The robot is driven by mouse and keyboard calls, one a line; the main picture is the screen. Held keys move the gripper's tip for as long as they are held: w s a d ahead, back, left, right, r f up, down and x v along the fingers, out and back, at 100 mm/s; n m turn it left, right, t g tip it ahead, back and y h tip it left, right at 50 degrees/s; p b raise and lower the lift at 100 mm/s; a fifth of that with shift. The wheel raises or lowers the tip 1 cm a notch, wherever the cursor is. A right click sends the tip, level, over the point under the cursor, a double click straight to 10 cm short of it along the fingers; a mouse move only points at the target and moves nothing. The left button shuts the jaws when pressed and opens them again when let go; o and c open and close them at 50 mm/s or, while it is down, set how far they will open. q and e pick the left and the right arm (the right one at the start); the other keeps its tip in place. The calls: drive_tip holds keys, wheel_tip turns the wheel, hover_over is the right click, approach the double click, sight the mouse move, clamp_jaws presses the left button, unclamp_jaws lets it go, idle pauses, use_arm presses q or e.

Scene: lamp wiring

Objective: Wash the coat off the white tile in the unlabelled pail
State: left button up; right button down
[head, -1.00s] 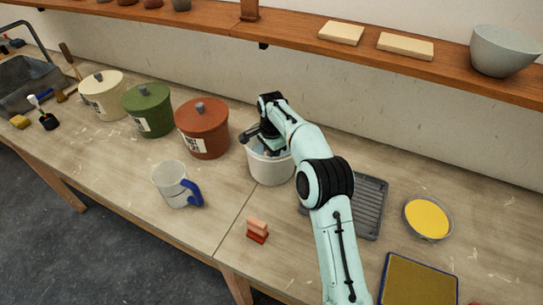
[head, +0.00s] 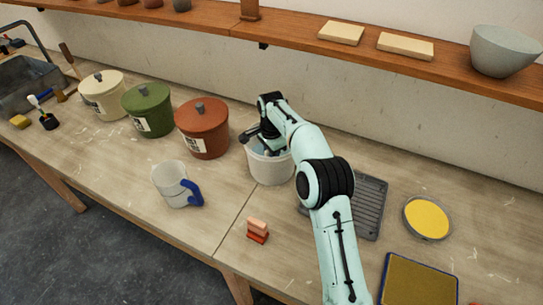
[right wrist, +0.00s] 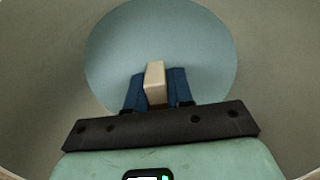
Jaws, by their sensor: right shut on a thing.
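The unlabelled pail (head: 270,171) is whitish and open, standing on the bench right of the lidded red-brown pail. My right arm reaches down into it from above, and the pail wall hides most of the gripper in the head view. In the right wrist view the pail holds pale blue water (right wrist: 205,55). My right gripper (right wrist: 154,94) is shut on the tile (right wrist: 154,78), a cream-white block between its blue fingers, over or in the water. I cannot tell how deep the tile sits or whether coat is left on it. My left gripper is not in view.
Lidded red-brown (head: 203,131), green (head: 147,112) and cream (head: 102,97) pails stand to the left. A jug with a blue handle (head: 172,184) and small reddish blocks (head: 258,229) are in front. A grey ribbed rack (head: 371,207) and yellow dish (head: 427,218) lie right.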

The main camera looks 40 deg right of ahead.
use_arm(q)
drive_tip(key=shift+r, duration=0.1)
use_arm(e)
drive_tip(key=shift+r, duration=0.15)
wheel_tip(320, 180, up, 6)
drive_tip(key=p, duration=0.3)
wheel_tip(320, 180, up, 5)
drive_tip(key=shift+w+f+p, duration=0.1)
drive_tip(key=shift+p, duration=1.05)
wheel_tip(320, 180, up, 2)
drive_tip(key=shift+r, duration=0.1)
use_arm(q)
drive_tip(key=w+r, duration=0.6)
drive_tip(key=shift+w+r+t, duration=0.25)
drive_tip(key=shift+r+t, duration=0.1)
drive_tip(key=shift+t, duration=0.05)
use_arm(e)
wheel_tip(320, 180, up, 3)
drive_tip(key=shift+r, duration=0.1)
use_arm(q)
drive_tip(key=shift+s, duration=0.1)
use_arm(e)
drive_tip(key=shift+s, duration=0.2)
